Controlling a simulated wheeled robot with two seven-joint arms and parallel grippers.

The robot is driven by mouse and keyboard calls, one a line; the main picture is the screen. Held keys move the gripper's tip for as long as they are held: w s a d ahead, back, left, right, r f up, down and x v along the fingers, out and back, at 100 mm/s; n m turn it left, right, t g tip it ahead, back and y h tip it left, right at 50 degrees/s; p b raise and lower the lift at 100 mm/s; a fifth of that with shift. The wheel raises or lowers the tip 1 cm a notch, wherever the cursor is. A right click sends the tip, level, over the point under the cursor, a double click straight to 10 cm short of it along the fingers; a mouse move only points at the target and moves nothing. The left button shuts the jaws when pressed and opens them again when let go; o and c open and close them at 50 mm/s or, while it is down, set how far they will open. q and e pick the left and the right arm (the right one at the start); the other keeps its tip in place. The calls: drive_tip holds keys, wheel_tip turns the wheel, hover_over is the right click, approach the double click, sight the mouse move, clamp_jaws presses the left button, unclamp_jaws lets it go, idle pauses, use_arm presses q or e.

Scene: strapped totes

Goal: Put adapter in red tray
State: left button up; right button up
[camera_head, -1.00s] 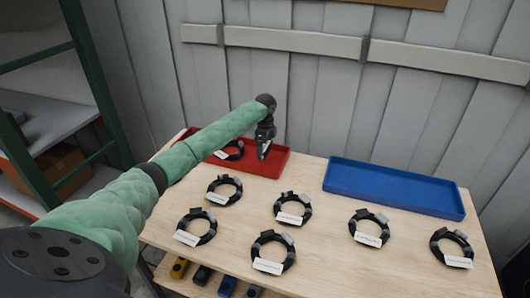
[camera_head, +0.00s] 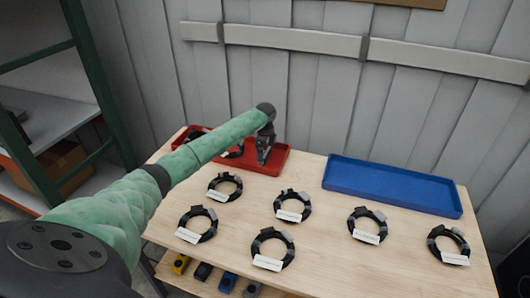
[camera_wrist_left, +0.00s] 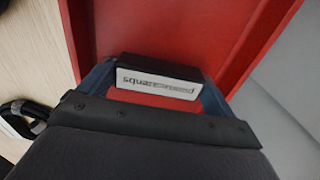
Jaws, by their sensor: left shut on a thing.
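The red tray (camera_head: 279,165) sits at the back left of the wooden table, partly hidden by my left arm. My left gripper (camera_head: 262,158) is over its right part. In the left wrist view, my left gripper (camera_wrist_left: 155,90) is shut on the adapter (camera_wrist_left: 158,68), a small black block with a white printed label. The red tray (camera_wrist_left: 225,25) fills the background there, with its wall to the right. I cannot tell whether the adapter touches the tray floor. A black cable coil (camera_head: 239,152) lies in the tray, partly behind the arm. My right gripper is out of view.
A blue tray (camera_head: 390,185) at the back right is empty. Several black cable coils with white labels, such as one at front (camera_head: 269,263), lie across the wooden table (camera_head: 335,240). A grey panelled wall (camera_head: 320,105) stands close behind. A green-framed shelf (camera_head: 85,75) is at left.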

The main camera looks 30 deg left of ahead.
sight(265, 152)
use_arm(q)
drive_tip(key=shift+f, duration=0.2)
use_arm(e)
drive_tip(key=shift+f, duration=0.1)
use_arm(q)
drive_tip(key=o, duration=0.8)
drive_tip(key=shift+c, duration=0.2)
drive_tip(key=shift+r, duration=0.1)
drive_tip(key=shift+r, duration=0.3)
wheel_tip(265, 152, up, 12)
drive_tip(key=b, duration=0.3)
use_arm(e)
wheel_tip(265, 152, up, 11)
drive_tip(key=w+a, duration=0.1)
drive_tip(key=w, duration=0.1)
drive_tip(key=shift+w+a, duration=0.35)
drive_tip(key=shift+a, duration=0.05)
